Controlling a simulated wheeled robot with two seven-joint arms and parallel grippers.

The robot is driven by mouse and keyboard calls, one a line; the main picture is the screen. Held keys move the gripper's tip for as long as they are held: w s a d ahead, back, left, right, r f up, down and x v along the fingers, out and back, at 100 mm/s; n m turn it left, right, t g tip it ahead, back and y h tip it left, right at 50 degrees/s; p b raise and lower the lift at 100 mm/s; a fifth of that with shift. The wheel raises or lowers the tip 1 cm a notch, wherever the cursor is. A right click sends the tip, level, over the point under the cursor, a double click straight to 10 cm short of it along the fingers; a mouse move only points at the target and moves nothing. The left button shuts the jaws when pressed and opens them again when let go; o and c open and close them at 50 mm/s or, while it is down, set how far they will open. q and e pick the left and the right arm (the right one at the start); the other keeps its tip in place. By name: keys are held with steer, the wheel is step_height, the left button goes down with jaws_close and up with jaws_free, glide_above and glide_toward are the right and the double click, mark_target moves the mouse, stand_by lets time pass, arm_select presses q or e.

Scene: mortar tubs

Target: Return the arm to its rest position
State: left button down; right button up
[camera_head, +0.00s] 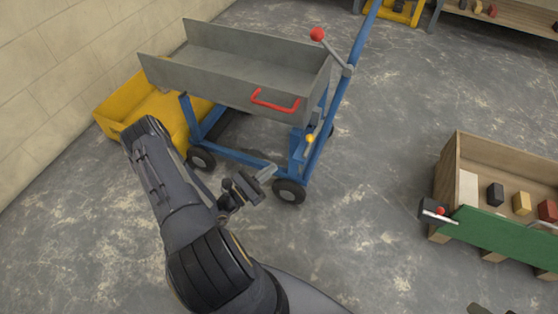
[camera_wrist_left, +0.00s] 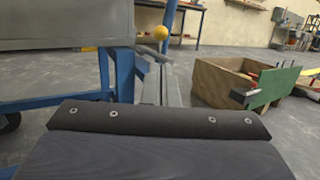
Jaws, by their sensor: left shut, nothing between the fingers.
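My left arm comes in from the lower left of the head view and reaches over the floor in front of a cart. Its gripper (camera_head: 262,176) is shut and empty, in front of the cart's lower frame; I cannot tell whether it touches. In the left wrist view, the two fingers (camera_wrist_left: 165,85) are closed together beyond the dark wrist housing. My right gripper is not clearly seen; only a small dark piece shows at the bottom right edge of the head view.
The blue-framed cart carries a grey tub (camera_head: 230,82) with a red handle (camera_head: 275,103). A yellow tub (camera_head: 112,108) stands behind it by the wall. A wooden crate (camera_head: 500,152) with a green front board (camera_head: 500,237) and several blocks stands right. Floor between is clear.

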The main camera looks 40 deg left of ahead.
arm_select(q)
steer(key=shift+s+a, duration=0.1)
steer(key=shift+s, duration=0.25)
stand_by(0.3)
steer(key=d+r+m+g+h, duration=1.1)
steer(key=d+r+m, duration=0.1)
steer(key=r+m, duration=0.45)
steer(key=s+d+r+m+g+y, duration=0.6)
steer(key=s+r+m+g+y, duration=0.15)
steer(key=s+m, duration=0.4)
steer(key=s+a+r+m+t+y, duration=0.3)
steer(key=s+t+y, duration=0.1)
step_height(320, 180, up, 29)
steer(key=p, duration=2.9)
steer(key=shift+s+m+t, duration=0.25)
steer(key=shift+m+t, duration=0.05)
steer(key=shift+t, duration=0.05)
